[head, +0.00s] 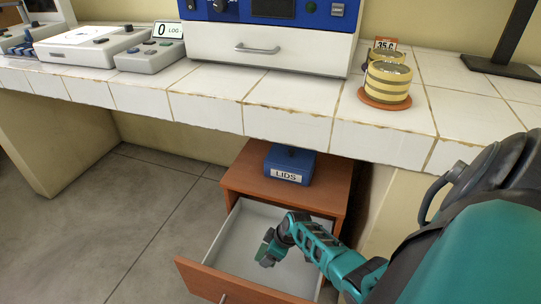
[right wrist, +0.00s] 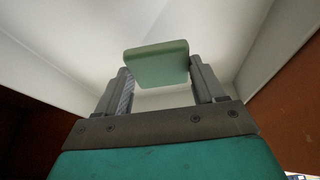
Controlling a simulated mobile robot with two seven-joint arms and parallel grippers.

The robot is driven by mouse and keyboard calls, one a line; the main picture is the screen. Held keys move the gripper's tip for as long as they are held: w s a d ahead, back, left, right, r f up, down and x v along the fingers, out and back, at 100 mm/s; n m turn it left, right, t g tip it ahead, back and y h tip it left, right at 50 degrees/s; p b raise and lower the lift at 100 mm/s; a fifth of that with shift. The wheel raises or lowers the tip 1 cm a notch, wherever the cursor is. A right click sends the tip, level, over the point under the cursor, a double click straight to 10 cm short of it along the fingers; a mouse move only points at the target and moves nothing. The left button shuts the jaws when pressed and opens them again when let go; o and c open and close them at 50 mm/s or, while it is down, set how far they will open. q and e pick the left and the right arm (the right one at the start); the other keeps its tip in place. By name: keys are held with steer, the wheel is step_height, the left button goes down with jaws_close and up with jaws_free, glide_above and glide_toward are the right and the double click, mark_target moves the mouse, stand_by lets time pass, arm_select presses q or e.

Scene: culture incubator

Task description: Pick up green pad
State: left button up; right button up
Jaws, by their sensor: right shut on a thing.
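The green pad (right wrist: 156,64) is a pale green block with rounded edges. In the right wrist view it sits between the two fingers of my right gripper (right wrist: 160,88), which is shut on it. In the head view my right gripper (head: 266,250) is inside the open drawer (head: 236,236), and a small part of the pad shows green at its tip. Whether the pad touches the drawer floor cannot be told. My left gripper is not in view.
The drawer belongs to a brown cabinet (head: 243,172) under the white tiled counter (head: 290,92). A blue box labelled LIDS (head: 290,164) stands on the cabinet. The counter holds a blue and white machine (head: 270,46) and yellow-banded containers (head: 386,84). Grey floor is clear at left.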

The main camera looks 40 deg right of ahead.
step_height(320, 180, up, 6)
steer(key=p, duration=0.2)
steer(key=shift+f+p, duration=0.15)
steer(key=shift+p, duration=0.2)
arm_select(q)
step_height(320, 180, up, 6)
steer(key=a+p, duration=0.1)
steer(key=p, duration=0.3)
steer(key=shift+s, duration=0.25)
arm_select(e)
step_height(320, 180, up, 10)
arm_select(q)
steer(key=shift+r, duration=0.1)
arm_select(e)
steer(key=shift+f, duration=0.1)
